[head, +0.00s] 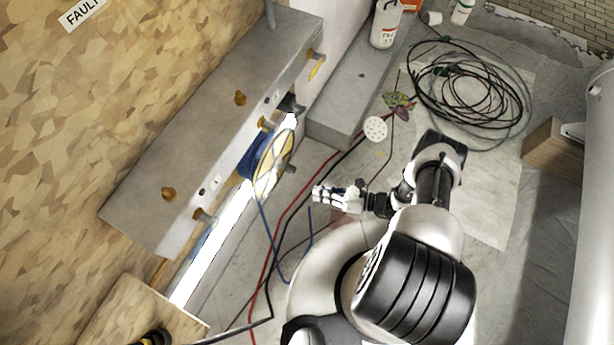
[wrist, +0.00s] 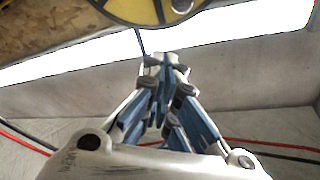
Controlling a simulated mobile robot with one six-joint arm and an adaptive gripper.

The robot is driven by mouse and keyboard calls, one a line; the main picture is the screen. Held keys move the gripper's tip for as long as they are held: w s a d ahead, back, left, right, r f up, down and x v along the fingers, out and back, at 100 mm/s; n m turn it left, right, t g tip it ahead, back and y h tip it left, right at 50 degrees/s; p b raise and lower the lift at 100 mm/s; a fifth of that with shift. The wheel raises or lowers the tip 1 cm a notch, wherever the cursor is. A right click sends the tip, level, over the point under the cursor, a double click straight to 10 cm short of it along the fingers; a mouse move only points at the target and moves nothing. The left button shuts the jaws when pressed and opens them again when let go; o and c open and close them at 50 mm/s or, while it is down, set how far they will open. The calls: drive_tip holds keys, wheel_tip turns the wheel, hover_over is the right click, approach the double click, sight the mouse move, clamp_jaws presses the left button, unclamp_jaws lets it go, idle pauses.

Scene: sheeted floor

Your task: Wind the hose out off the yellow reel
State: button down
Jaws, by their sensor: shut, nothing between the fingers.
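The yellow reel (head: 273,165) stands upright on the front of the grey bench, with blue hose (head: 250,160) wound behind its yellow face. A blue length of hose hangs from it to the floor. A small dark knob (head: 291,169) sticks out from the reel's face. My gripper (head: 318,194) is shut and empty, to the right of and a little below the reel, apart from it. In the wrist view the reel's lower rim (wrist: 135,12) shows at the top, beyond my shut fingertips (wrist: 165,62). The rest of the reel is cut off there.
Red and black cables (head: 276,240) run over the floor between the bench and my base. A black cable coil (head: 470,95) lies at the upper right. A white perforated disc (head: 376,129) is near the grey block (head: 345,105). A wooden box (head: 553,150) stands at the right.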

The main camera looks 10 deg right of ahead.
drive_tip(key=w+a+f+m+b, duration=0.2)
drive_tip(key=w+a+m, duration=0.1)
drive_tip(key=a, duration=0.5)
drive_tip(key=shift+w+d+r, duration=0.25)
drive_tip(key=shift+w+r, duration=0.4)
drive_tip(key=shift+w+d+r, duration=0.2)
drive_tip(key=shift+w+r, duration=0.45)
drive_tip(key=shift+n, duration=0.3)
